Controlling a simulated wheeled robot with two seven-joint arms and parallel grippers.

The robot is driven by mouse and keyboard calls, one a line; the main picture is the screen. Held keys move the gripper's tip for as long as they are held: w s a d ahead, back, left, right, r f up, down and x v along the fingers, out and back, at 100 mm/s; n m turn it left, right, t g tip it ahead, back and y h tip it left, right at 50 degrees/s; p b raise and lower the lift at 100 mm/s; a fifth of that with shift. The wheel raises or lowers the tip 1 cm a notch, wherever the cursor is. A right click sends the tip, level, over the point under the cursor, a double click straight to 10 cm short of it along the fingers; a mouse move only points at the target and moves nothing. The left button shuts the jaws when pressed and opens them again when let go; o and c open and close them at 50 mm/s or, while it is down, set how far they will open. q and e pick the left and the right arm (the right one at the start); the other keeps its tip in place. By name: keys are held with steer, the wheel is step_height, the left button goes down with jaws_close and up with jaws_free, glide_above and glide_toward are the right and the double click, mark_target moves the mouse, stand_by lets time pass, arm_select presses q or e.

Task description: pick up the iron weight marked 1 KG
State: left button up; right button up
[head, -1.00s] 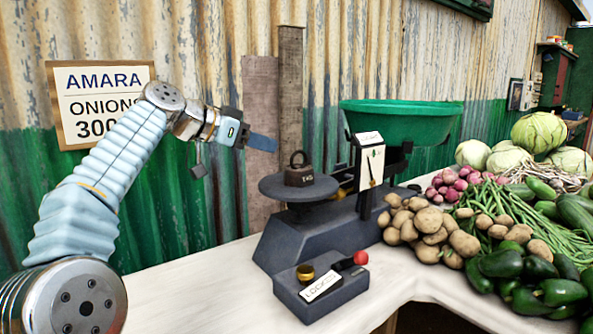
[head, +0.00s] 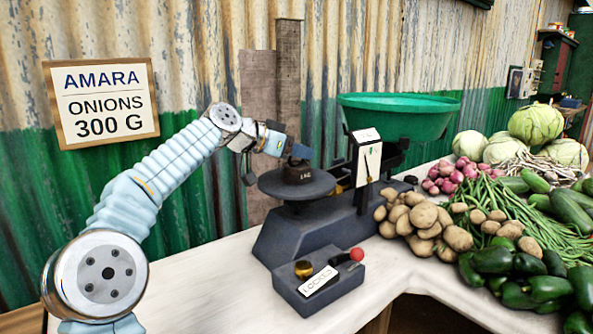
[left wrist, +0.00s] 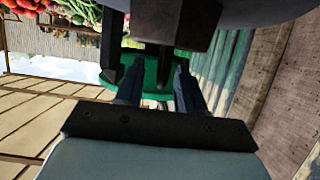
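The dark iron weight (head: 299,174) marked 1 KG sits upright on the round dark plate (head: 270,185) of the balance. My left gripper (head: 301,153) is at its top, reaching in from the left. In the left wrist view the two fingers of my left gripper (left wrist: 158,88) stand apart. The weight (left wrist: 178,20) shows beyond them at the top, with its handle in line with the gap between the fingers. I cannot tell whether either finger touches the handle. My right gripper is in neither view.
The balance (head: 310,235) carries a green pan (head: 400,118) at the back right. A block with a LOCKED label (head: 318,282) and a red-knobbed lever stands in front. Potatoes (head: 425,222) and other vegetables fill the right side. The counter's left part is clear. A sign (head: 101,102) reads AMARA ONIONS 300 G.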

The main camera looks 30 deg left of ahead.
arm_select(q)
jaws_close()
steer(key=shift+r, duration=0.15)
stand_by(1.1)
